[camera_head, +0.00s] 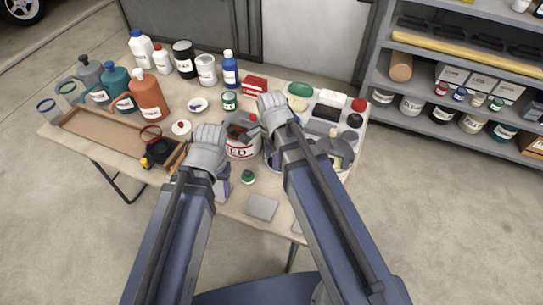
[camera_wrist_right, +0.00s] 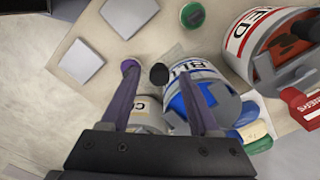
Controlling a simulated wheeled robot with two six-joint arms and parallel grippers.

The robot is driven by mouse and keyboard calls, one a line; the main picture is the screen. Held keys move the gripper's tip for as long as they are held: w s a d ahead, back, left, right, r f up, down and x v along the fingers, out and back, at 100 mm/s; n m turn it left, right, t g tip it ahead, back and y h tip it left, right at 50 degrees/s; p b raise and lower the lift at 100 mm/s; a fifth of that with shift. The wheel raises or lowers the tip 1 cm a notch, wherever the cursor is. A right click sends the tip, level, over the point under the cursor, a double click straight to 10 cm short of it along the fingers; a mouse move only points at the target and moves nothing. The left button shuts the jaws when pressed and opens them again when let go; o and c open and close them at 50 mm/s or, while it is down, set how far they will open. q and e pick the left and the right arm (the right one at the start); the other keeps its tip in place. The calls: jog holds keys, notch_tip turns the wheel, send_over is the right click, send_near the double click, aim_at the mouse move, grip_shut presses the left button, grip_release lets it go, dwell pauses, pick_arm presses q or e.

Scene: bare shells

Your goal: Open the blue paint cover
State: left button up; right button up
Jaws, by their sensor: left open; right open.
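The blue paint can (camera_wrist_right: 221,97), with a white label reading "BLU", shows in the right wrist view beside and partly behind one finger of my right gripper (camera_wrist_right: 155,74). That gripper is open, with its purple fingers spread; I cannot tell whether they touch the can. In the head view my right arm hides most of the blue can, so its cover is not clear there. My left gripper (camera_head: 223,181) is open, left of and in front of the red paint can (camera_head: 240,150), and partly hidden by its own wrist.
The red can also shows in the right wrist view (camera_wrist_right: 258,30), right of the blue can. A cream can (camera_wrist_right: 145,112) is close on the left. The table (camera_head: 235,205) has bottles at back left, a wooden tray (camera_head: 105,140) at left and shelves (camera_head: 455,95) beyond its right edge.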

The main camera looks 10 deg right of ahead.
aim_at(270, 161)
notch_tip(270, 161, up, 8)
jog(key=p, duration=0.8)
jog(key=shift+f, duration=0.15)
jog(key=shift+s+a+n, duration=0.25)
jog(key=shift+s+n, duration=0.05)
jog(key=shift+n, duration=0.3)
jog(key=s+a+n, duration=0.2)
jog(key=s+n, duration=0.1)
jog(key=n, duration=0.6)
jog(key=s+a+f+n+h+b, duration=0.1)
jog(key=s+a+n, duration=0.2)
jog(key=n, duration=0.6)
jog(key=shift+s+a+b, duration=0.2)
jog(key=shift+s+b, duration=0.1)
jog(key=shift+s, duration=0.5)
jog(key=shift+f, duration=0.1)
